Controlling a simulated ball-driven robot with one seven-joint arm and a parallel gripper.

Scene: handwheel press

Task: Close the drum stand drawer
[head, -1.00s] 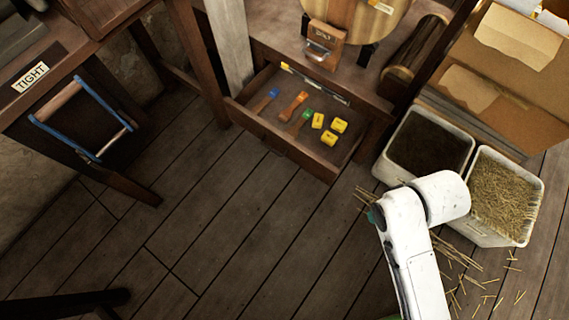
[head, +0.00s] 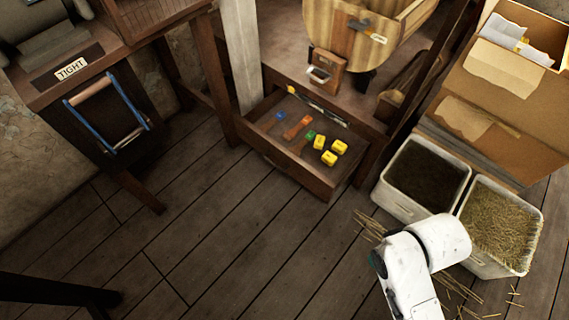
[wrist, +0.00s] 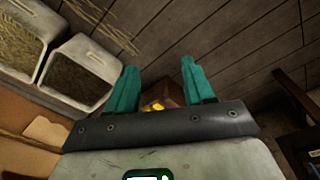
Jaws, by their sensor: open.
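The drum stand drawer (head: 318,182) is pulled open from the wooden drum stand (head: 375,102). Blue, orange and green handled tools and several yellow blocks lie inside it. The drum (head: 350,38) sits on top of the stand. In the wrist view, my gripper (wrist: 158,82) is open, with two teal fingers apart and nothing held between them. A small part of the drawer with yellow blocks (wrist: 155,104) shows beyond the gripper, partly hidden by its dark crossbar. In the head view my white arm is at the lower right, and the gripper is not visible there.
Two white bins, one with dark soil (head: 428,175) and one with straw (head: 503,222), stand right of the drawer. Loose straw lies by them. Floor before the drawer is clear.

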